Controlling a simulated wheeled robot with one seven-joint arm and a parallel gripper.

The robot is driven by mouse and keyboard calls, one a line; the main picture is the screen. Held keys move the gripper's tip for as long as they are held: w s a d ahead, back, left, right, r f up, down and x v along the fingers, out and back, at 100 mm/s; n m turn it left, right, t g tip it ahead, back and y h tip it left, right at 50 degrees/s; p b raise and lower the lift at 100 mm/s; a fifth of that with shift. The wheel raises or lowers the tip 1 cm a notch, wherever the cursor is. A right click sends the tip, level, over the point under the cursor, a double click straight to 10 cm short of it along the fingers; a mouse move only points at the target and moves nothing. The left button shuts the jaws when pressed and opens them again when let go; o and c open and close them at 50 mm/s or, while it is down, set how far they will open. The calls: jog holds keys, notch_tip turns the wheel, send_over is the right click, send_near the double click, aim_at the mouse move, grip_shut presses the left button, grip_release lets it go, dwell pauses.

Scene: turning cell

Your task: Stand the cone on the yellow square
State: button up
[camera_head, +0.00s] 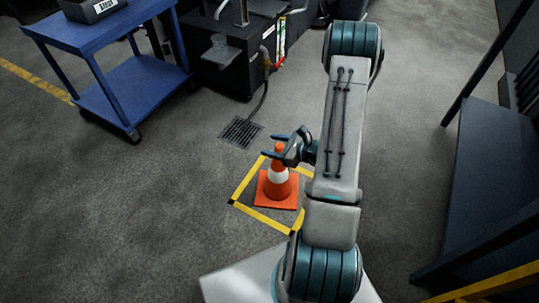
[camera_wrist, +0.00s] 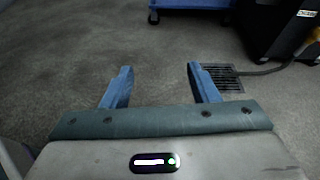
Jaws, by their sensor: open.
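The orange cone (camera_head: 276,188) with a white band stands upright on its square orange base, inside the yellow square (camera_head: 262,219) marked on the floor in the head view. My gripper (camera_head: 276,145) is at the cone's top, with its blue fingers spread. In the wrist view my gripper (camera_wrist: 161,80) is open with nothing visible between the fingers. The cone does not show in the wrist view. My arm hides the right part of the yellow square. I cannot tell whether the fingers touch the cone's tip.
A blue cart (camera_head: 146,87) with a dark bin stands at the upper left. A dark machine (camera_head: 232,62) with a hose stands behind a floor drain (camera_head: 240,132). A dark bench (camera_head: 492,180) is at the right. The floor left of the square is clear.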

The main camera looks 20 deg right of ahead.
jog(key=s+a+r+n+g+y, duration=0.1)
jog(key=s+a+r+n+g, duration=0.45)
jog(key=a+r+n, duration=0.2)
jog(key=s+a+r+n+g+y, duration=0.1)
jog(key=s+a+r+n+g, duration=0.3)
jog(key=a+r+n+g, duration=0.3)
jog(key=s+d+r+n+t+h, duration=0.2)
jog(key=s+r+n+h, duration=0.6)
jog(key=n, duration=0.5)
jog(key=s+d+h, duration=0.1)
jog(key=h, duration=0.1)
jog(key=shift+s+d+r+h, duration=0.25)
jog(key=shift+s+r+h, duration=0.05)
jog(key=shift+s+r, duration=0.1)
